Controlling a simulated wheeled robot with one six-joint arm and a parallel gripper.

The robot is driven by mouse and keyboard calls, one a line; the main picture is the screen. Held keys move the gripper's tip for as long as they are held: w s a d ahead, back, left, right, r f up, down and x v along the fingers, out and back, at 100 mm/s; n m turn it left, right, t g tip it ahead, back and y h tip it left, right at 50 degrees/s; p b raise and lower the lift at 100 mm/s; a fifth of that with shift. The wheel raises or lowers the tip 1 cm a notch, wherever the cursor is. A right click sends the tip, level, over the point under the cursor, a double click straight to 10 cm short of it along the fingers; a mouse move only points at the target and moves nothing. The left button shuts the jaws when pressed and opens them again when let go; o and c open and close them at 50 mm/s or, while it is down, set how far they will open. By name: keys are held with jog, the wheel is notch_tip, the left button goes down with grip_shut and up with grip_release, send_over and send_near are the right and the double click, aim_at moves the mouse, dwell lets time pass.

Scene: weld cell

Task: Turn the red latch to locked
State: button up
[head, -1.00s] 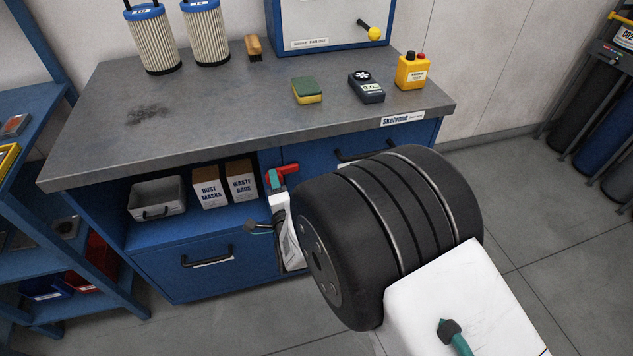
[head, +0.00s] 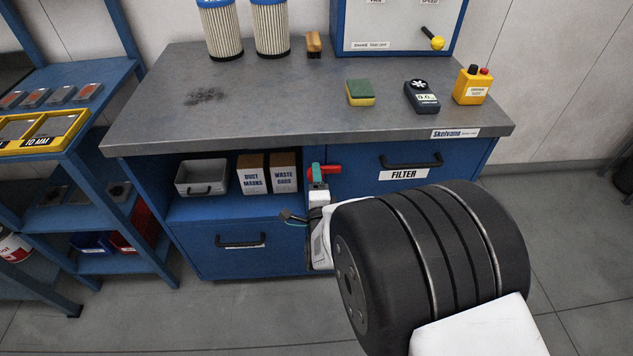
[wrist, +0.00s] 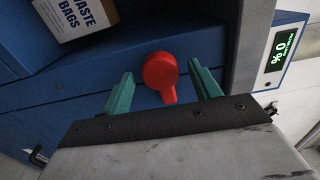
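The red latch (wrist: 161,73) has a round hub and a short lever, mounted on the blue cabinet front. In the wrist view its lever points down towards my gripper's palm. My gripper (wrist: 160,70) is open, with one teal finger on each side of the latch and a visible gap on both sides. In the head view the latch (head: 331,170) shows at the right edge of the open shelf, beside the filter drawer (head: 355,185). It is partly hidden there by a teal finger of my gripper (head: 317,174).
The grey worktop (head: 290,110) overhangs just above the latch. The shelf left of it holds a waste bags box (head: 284,175), a dust masks box (head: 252,178) and a grey bin (head: 200,178). A blue rack (head: 150,262) stands at the left. Floor in front is clear.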

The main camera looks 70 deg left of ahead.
jog(key=v, duration=0.7)
jog(key=shift+d, duration=0.4)
dwell(0.3)
